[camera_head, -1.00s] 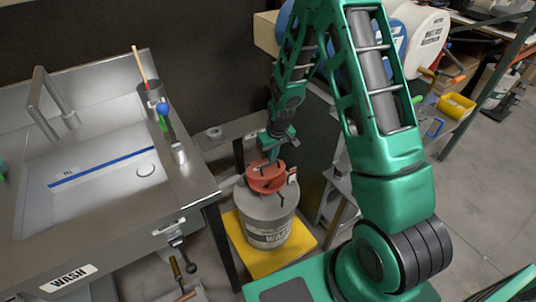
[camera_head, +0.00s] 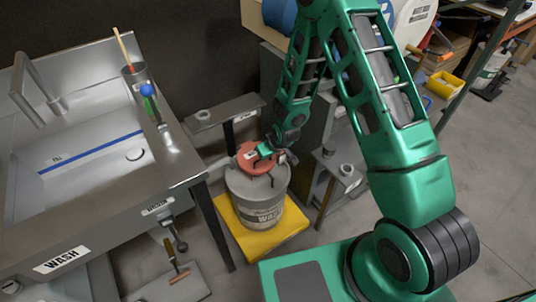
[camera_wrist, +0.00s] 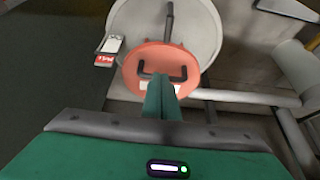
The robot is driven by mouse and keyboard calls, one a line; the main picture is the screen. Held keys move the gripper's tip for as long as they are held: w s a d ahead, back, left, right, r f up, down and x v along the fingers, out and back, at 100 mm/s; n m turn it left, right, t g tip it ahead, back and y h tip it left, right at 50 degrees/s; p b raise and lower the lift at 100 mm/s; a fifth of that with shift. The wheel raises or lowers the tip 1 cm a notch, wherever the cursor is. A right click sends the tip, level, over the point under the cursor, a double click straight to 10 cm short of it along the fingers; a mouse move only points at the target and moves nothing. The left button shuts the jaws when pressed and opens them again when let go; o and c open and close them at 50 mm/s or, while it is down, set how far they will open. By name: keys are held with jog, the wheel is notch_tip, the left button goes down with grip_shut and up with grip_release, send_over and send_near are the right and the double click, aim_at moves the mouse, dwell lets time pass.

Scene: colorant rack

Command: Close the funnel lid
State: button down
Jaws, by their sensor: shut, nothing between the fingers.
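The red funnel lid (camera_head: 249,161) lies over the top of the grey waste drum (camera_head: 260,200), and it looks flat and down. In the wrist view the lid (camera_wrist: 134,66) is an orange-red disc with a dark handle (camera_wrist: 178,74) and a white label. The funnel under it is mostly hidden. My gripper (camera_head: 265,150) is at the lid from above. In the wrist view my gripper (camera_wrist: 160,88) has its fingers together, overlapping the handle, with nothing held. I cannot tell whether the fingertips touch the lid.
The drum stands on a yellow platform (camera_head: 274,240). A steel wash sink (camera_head: 85,205) stands to the left, with its leg close to the platform. A small steel shelf (camera_head: 225,112) is behind the drum, and a steel stand (camera_head: 343,172) is to its right.

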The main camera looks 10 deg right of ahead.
jog(key=shift+s+d+f, duration=0.25)
jog(key=shift+s+f, duration=0.45)
jog(key=shift+s, duration=0.2)
jog(key=shift+s+a, duration=0.1)
jog(key=shift+a, duration=0.05)
jog(key=shift+r, duration=0.1)
jog(key=shift+w+r, duration=0.4)
jog(key=shift+r, duration=0.05)
jog(key=shift+w+r, duration=0.85)
jog(key=shift+r, duration=0.15)
jog(key=shift+s+r, duration=0.5)
jog(key=shift+s, duration=0.3)
jog(key=s+d+f, duration=0.1)
jog(key=s+d, duration=0.2)
jog(key=s, duration=0.5)
jog(key=shift+d, duration=0.15)
